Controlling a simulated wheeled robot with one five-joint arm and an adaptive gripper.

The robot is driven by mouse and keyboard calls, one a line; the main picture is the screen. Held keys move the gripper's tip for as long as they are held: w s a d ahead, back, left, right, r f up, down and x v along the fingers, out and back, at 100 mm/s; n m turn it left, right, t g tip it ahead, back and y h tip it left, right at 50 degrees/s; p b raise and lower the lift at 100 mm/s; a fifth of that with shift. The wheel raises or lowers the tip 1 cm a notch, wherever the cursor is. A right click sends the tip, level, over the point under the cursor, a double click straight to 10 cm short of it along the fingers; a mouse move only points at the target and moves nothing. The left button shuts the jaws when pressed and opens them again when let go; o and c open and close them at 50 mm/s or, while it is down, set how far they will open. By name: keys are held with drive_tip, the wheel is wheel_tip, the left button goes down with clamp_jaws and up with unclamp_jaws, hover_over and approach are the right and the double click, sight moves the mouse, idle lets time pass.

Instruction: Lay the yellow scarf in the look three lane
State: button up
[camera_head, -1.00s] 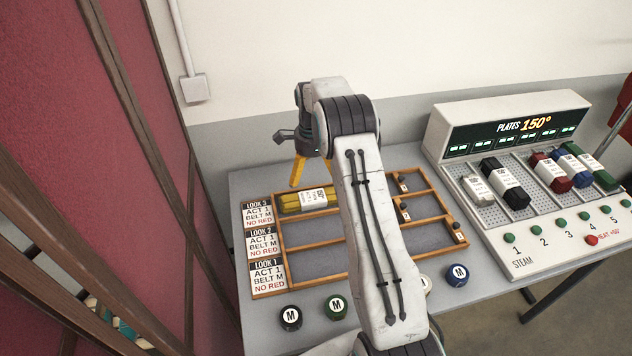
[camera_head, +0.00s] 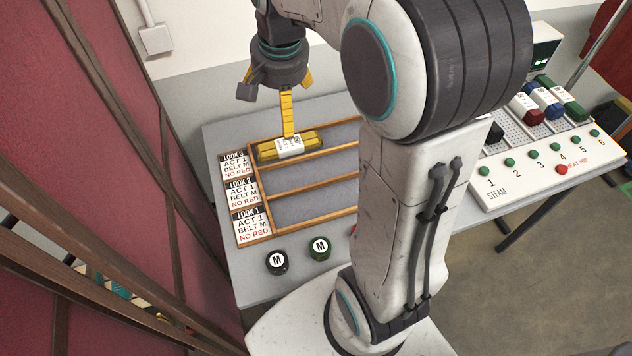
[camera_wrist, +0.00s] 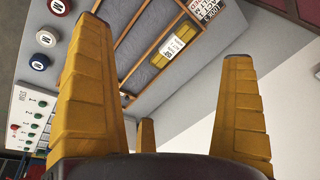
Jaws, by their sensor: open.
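The yellow scarf (camera_head: 268,151) is a rolled bundle with a white paper band. It lies in the top lane of the wooden tray (camera_head: 298,241), beside the LOOK 3 card (camera_head: 234,167). The scarf also shows in the wrist view (camera_wrist: 183,37), lying in the tray between wooden dividers. My gripper (camera_head: 283,125) has yellow fingers and is above the scarf in the head view. In the wrist view the fingers are spread wide with nothing between them, and the scarf is apart from them. My arm hides the right part of the tray.
LOOK 2 (camera_head: 241,194) and LOOK 1 (camera_head: 249,225) cards mark the lower lanes, whose visible parts are empty. Black (camera_head: 277,262) and green (camera_head: 319,247) M discs lie in front. A steam unit (camera_head: 510,184) with coloured rolls stands right. A red panel (camera_head: 110,130) borders the left.

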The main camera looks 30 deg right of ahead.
drive_tip(key=s+a+n+t, duration=0.2)
drive_tip(key=s+n, duration=0.7)
drive_tip(key=s, duration=1)
drive_tip(key=shift+a+f, duration=0.4)
drive_tip(key=shift+a, duration=0.4)
drive_tip(key=shift+d, duration=0.1)
